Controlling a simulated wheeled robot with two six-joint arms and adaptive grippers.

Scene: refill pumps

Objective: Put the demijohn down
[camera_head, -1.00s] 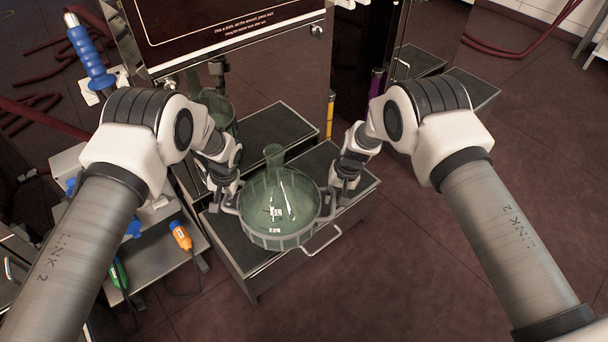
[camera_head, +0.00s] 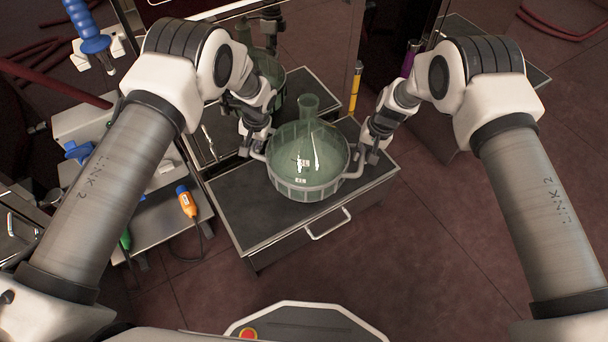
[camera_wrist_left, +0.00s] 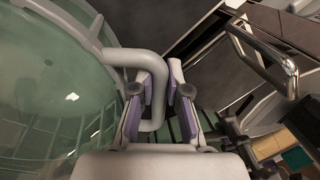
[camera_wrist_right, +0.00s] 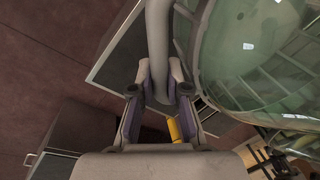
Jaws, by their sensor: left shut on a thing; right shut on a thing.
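The demijohn (camera_head: 308,160) is a round green glass vessel with a short neck, upright in a grey ribbed carrier with a tube handle on each side. It is over the dark top of a low cabinet (camera_head: 240,208); I cannot tell whether its base touches. My left gripper (camera_head: 254,146) is shut on the left handle, which shows between its fingers in the left wrist view (camera_wrist_left: 158,108). My right gripper (camera_head: 372,150) is shut on the right handle, also seen in the right wrist view (camera_wrist_right: 158,45). The carrier's underside is hidden.
Another green vessel (camera_head: 268,92) stands behind, partly hidden by my left arm. A yellow cylinder (camera_head: 356,86) and a purple one (camera_head: 410,58) are at the back. Grey shelving with an orange-handled tool (camera_head: 187,202) is at left.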

